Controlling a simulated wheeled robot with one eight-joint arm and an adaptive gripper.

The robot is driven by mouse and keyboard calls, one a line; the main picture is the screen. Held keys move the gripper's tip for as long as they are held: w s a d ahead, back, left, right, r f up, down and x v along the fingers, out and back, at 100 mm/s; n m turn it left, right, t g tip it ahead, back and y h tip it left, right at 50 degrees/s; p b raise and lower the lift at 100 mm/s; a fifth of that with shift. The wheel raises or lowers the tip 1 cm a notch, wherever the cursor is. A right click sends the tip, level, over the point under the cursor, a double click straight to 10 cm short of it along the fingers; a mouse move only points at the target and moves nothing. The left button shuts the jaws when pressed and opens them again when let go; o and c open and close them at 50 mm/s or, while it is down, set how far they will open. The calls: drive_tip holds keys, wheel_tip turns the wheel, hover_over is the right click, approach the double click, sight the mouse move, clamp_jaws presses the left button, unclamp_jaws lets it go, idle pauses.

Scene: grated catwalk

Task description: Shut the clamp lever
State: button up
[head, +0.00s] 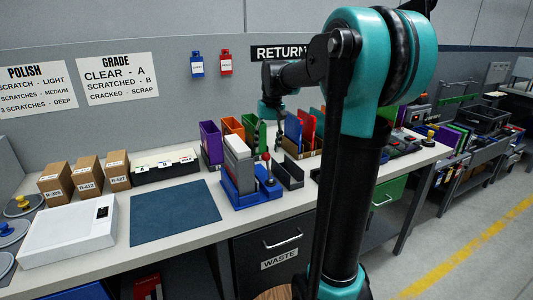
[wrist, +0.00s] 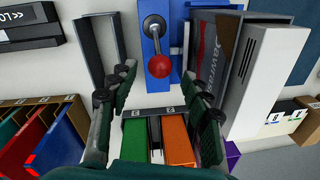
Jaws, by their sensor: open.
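The clamp lever has a red ball knob (head: 266,157) on a dark stem and rises from a small blue clamp base (head: 268,188) on the bench. In the head view the lever looks roughly upright. In the wrist view the red knob (wrist: 158,66) lies between and just beyond my fingertips, with the blue base (wrist: 149,45) behind it. My gripper (wrist: 162,80) is open and empty, its two dark green fingers on either side of the knob with gaps. In the head view my gripper (head: 270,112) hangs above the clamp, partly hard to make out.
A grey box (head: 239,158) in a blue holder stands close left of the clamp; in the wrist view the grey box (wrist: 262,70) is near my right finger. A dark tray (head: 289,175) is to the right. Coloured bins (head: 232,129) stand behind. A blue mat (head: 175,212) lies clear.

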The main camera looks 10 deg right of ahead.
sight(268, 166)
drive_tip(key=shift+a+f, duration=0.15)
drive_tip(key=shift+f, duration=1.45)
clamp_jaws()
